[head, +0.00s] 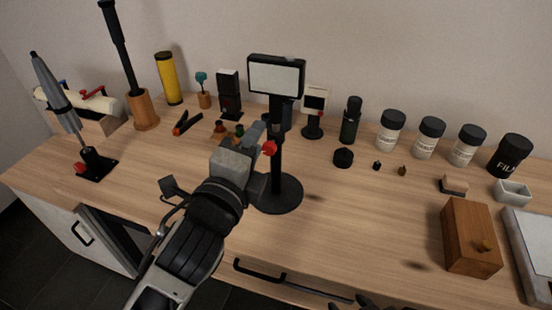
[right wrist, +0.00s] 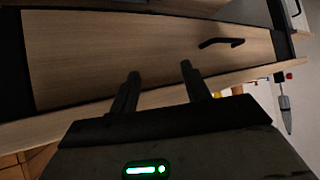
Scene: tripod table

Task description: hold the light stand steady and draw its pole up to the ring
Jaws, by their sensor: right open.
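The light stand has a round black base (head: 281,194), an upright black pole (head: 277,165) and a pale lamp panel (head: 275,78) on top. A red knob (head: 269,148) sits on the pole's left side. My left gripper (head: 262,142) is at the pole just beside the knob. Its fingertips are partly hidden, so I cannot tell whether it grips the pole. I cannot make out the ring on the pole. My right gripper (right wrist: 158,70) is open and empty before the cabinet front. Its dark fingertips also show at the bottom edge of the head view (head: 368,302).
Several jars and bottles (head: 390,131) stand along the back right. A wooden box (head: 470,238) is at the front right. A folded grey umbrella on a stand (head: 56,95) is at the left. A drawer handle (right wrist: 221,43) lies ahead of my right gripper. The tabletop right of the base is mostly clear.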

